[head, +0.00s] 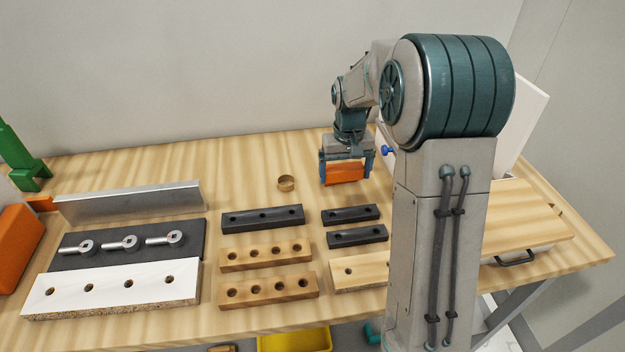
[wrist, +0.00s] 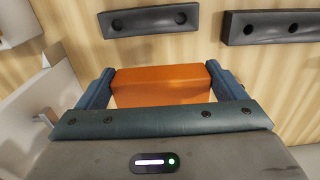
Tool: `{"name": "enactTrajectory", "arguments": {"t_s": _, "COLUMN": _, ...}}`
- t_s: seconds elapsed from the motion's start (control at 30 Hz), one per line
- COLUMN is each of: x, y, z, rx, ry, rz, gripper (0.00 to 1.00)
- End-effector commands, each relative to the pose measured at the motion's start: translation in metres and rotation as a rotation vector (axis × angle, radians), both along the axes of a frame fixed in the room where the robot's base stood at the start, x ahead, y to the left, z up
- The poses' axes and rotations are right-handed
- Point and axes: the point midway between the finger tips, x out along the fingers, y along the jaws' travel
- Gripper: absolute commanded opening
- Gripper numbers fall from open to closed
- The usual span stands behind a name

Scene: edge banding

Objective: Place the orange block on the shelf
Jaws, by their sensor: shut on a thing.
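The orange block (head: 344,173) is held between the two fingers of my gripper (head: 346,166), towards the back of the workbench. In the wrist view the orange block (wrist: 160,84) spans between the blue fingers of my gripper (wrist: 165,90), one at each end. The block appears to be above the tabletop, but its exact height is hard to judge. No shelf can be clearly made out. A white upright panel (head: 525,120) stands behind my arm at the right, and my arm hides much of that area.
Black bars (head: 262,217) and wooden bars with holes (head: 266,254) lie on the workbench (head: 130,170) in front of my gripper. A white drilled board (head: 110,288) and a metal strip (head: 130,202) are at left.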

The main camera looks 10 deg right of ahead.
Motion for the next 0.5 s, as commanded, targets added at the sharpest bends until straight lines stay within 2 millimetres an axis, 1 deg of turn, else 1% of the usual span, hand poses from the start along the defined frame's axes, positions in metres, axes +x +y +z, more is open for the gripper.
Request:
{"name": "enactTrajectory", "arguments": {"t_s": 0.07, "x": 0.0, "y": 0.001, "z": -0.001, "rx": 0.0, "ry": 0.0, "rz": 0.002, "gripper": 0.68}}
{"name": "enactTrajectory", "arguments": {"t_s": 0.13, "x": -0.001, "y": 0.001, "z": -0.008, "rx": 0.0, "ry": 0.003, "rz": 0.002, "gripper": 0.68}}
{"name": "enactTrajectory", "arguments": {"t_s": 0.33, "x": -0.001, "y": 0.0, "z": -0.044, "rx": 0.001, "ry": 0.006, "rz": -0.001, "gripper": 0.68}}
{"name": "enactTrajectory", "arguments": {"t_s": 0.4, "x": -0.001, "y": -0.001, "z": -0.054, "rx": 0.0, "ry": 0.004, "rz": -0.003, "gripper": 0.68}}
{"name": "enactTrajectory", "arguments": {"t_s": 0.5, "x": -0.001, "y": -0.002, "z": -0.063, "rx": 0.0, "ry": 0.003, "rz": -0.004, "gripper": 0.68}}
